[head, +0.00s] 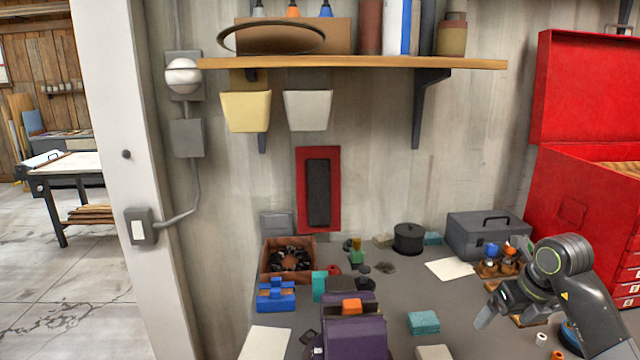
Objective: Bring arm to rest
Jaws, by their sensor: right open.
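My right arm comes in from the lower right of the head view. Its gripper (496,311) hangs over the right part of the grey workbench (393,307), its fingers pointing down and to the left. The gripper is open, and I see nothing between its fingers. One finger is partly hidden by the gripper body. My left arm and gripper are not in this view.
A grey toolbox (480,238) and a red cabinet (570,190) stand behind my right arm. A teal block (423,323), a purple object (355,338) and a wooden box (290,245) lie left of it. A shelf (350,63) hangs above.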

